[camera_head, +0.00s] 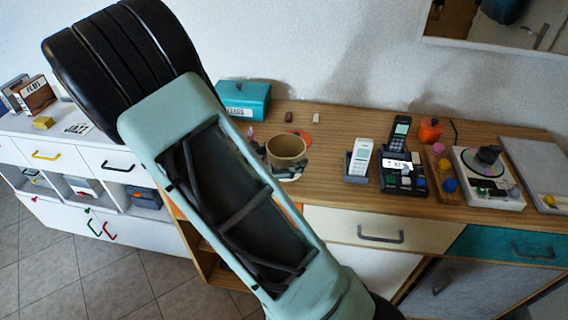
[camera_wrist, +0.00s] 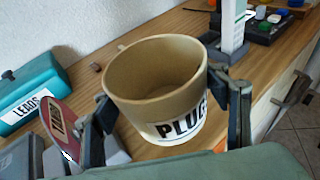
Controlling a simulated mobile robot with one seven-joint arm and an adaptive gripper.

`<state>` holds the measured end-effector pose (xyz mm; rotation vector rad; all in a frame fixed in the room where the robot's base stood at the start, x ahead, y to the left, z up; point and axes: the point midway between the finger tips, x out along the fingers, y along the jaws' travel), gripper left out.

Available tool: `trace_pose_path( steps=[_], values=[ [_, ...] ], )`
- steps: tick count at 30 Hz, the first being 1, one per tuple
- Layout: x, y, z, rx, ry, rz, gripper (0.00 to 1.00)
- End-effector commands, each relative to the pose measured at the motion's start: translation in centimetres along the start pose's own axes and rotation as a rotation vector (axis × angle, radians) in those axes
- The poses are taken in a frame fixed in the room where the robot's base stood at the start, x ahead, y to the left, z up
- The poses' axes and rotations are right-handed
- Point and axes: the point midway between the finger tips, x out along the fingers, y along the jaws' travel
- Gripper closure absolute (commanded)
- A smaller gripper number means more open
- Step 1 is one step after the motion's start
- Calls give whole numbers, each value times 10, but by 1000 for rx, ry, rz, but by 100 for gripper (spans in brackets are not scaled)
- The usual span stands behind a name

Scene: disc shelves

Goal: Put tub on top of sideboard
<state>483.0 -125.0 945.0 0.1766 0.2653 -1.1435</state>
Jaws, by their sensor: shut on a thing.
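The tub (camera_head: 287,148) is a tan, round, open cup-like container; in the wrist view the tub (camera_wrist: 155,82) shows a white label reading "PLUG" and its empty inside. My gripper (camera_wrist: 172,112) is shut on it, with one dark finger on each side. The tub is upright over the wooden top of the sideboard (camera_head: 330,130), near its left end. I cannot tell whether its base touches the wood. In the head view my arm hides most of the gripper.
A teal box (camera_head: 244,98) stands behind the tub. A white handset (camera_head: 359,157), a dark phone (camera_head: 401,135), an orange pot (camera_head: 431,130) and a disc player (camera_head: 488,165) stand to the right. A white cabinet (camera_head: 110,155) is at left. Bare wood lies between tub and handset.

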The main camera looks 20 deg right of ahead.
Motion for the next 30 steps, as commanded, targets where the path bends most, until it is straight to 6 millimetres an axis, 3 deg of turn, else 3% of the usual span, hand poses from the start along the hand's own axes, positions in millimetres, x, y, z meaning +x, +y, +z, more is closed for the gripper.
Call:
trace_pose_path(
  steps=[5,13,26,27,30],
  values=[
    [7,6,-7,1,-2,-1,63],
    [18,8,-36,-1,-2,0,63],
    [19,7,-42,1,-1,0,63],
    [19,7,-42,1,0,0,31],
    [19,7,-41,1,0,0,20]
  ],
)
